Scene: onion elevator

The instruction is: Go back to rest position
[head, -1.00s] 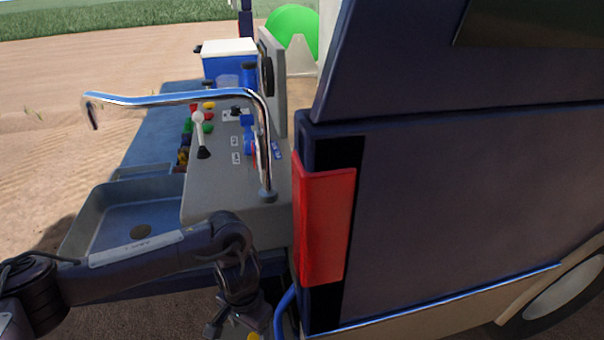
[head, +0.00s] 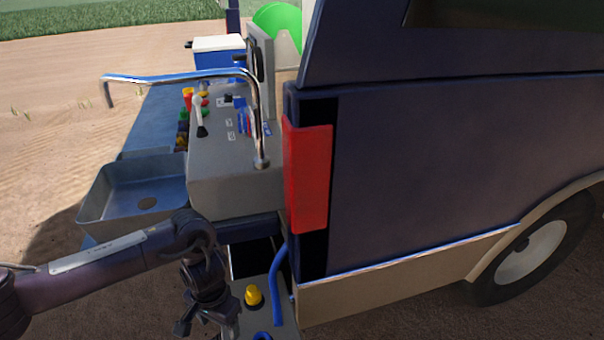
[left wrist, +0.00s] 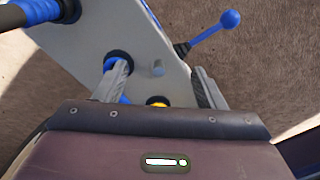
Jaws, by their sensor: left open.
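My left arm (head: 110,256) comes in from the lower left in the head view. My left gripper (head: 205,322) hangs fingers down at its end, left of a yellow knob (head: 254,295) on a low grey panel. In the left wrist view my left gripper (left wrist: 160,84) is open, its two fingers apart with nothing held between them. My right gripper is not in view.
A grey sink tray (head: 105,192) and a control console (head: 232,188) with a chrome rail (head: 180,76) lie beyond my arm. A dark vehicle body (head: 430,170) with a red light (head: 307,178) fills the right. A blue-knobbed lever (left wrist: 229,19) juts beside the panel. Sandy ground lies left.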

